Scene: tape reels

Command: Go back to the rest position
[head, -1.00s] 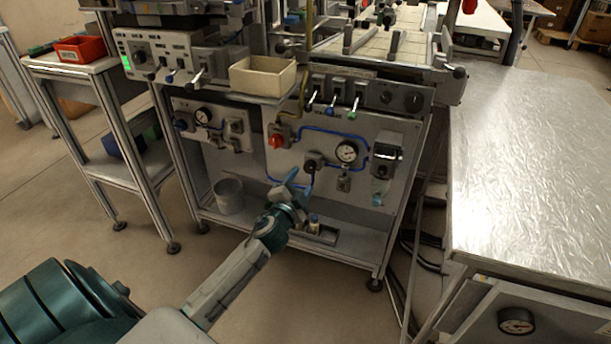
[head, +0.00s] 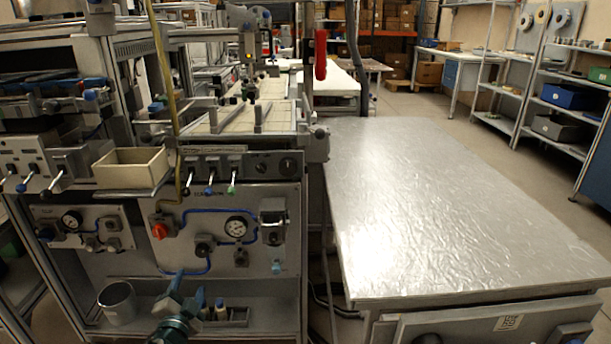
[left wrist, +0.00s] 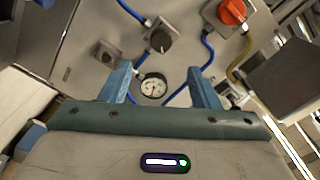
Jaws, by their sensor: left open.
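My left gripper (head: 184,296) is at the bottom of the head view, in front of the machine's lower shelf. In the left wrist view its two blue fingers (left wrist: 160,84) stand apart with nothing between them. Beyond them is the machine's front panel with a round gauge (left wrist: 153,87), which also shows in the head view (head: 236,227). My right gripper is in neither view.
A metal-topped table (head: 450,210) stands to the right, its top bare. A cream bin (head: 130,168) sits on the machine's ledge. A grey bucket (head: 117,302) stands on the lower shelf. A red switch (head: 159,231) is on the panel. Open floor lies at the far right.

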